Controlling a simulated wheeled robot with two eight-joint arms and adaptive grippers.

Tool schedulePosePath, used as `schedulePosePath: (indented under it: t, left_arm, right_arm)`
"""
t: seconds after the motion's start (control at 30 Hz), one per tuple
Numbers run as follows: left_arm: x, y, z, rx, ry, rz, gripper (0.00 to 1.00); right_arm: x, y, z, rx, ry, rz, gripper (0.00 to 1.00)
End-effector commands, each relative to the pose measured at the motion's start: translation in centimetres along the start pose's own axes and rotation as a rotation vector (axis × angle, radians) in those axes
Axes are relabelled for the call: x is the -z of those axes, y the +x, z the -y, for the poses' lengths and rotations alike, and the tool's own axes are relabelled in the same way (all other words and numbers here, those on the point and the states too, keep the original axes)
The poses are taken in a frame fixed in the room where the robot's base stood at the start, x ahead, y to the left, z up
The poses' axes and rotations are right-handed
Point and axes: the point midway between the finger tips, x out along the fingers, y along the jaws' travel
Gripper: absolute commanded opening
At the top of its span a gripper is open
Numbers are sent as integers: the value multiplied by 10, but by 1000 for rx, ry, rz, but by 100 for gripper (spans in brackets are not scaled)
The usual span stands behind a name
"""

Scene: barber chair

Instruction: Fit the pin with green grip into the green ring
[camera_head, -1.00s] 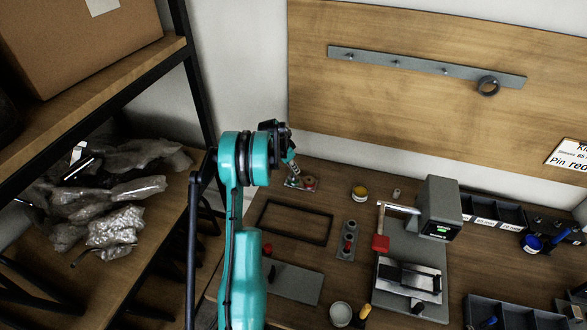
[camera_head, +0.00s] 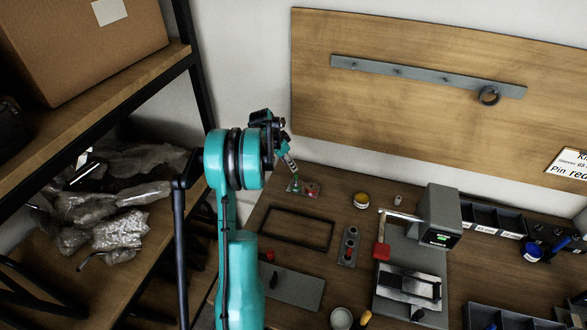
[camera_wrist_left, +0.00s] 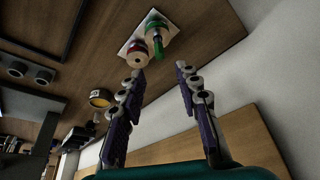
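A pale plate (camera_head: 303,189) lies at the back left of the bench. In the left wrist view it carries a red-rimmed ring (camera_wrist_left: 135,54) and a green ring (camera_wrist_left: 153,21). The pin with green grip (camera_wrist_left: 158,46) stands out of the green ring towards the wrist camera; how deep it sits is hidden. The green grip also shows small in the head view (camera_head: 295,186). My left gripper (camera_wrist_left: 158,72) is open and empty, its two fingers apart with the plate beyond their tips. In the head view the left gripper (camera_head: 291,167) is just above the plate. My right gripper is not in view.
An empty dark frame (camera_head: 297,227) and a small grey block with a red part (camera_head: 348,246) lie nearby. A yellow-rimmed pot (camera_head: 361,200) stands right of the plate. A grey press-like device (camera_head: 438,216) stands further right. A shelf (camera_head: 120,90) with a box is at left.

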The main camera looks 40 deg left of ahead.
Motion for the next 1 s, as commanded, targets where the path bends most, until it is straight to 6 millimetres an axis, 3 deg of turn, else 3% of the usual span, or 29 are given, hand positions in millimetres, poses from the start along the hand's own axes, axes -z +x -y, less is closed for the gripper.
schedulePosePath:
  t: [0.2, 0.47, 0.57, 0.8, 1.0]
  left_arm:
    - [0, -29, 0, 0, -1, 0, 33]
    - [7, -39, -10, 3, -1, 1, 33]
    - [22, -53, -36, 11, -8, 4, 33]
    - [56, -104, -140, 53, -45, -4, 33]
    - [59, -141, -228, 85, -76, -31, 33]
  right_arm:
    - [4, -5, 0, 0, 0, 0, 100]
    - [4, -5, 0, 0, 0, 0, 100]
    - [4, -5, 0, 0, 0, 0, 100]
    - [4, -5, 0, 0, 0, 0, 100]
    - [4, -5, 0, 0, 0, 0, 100]
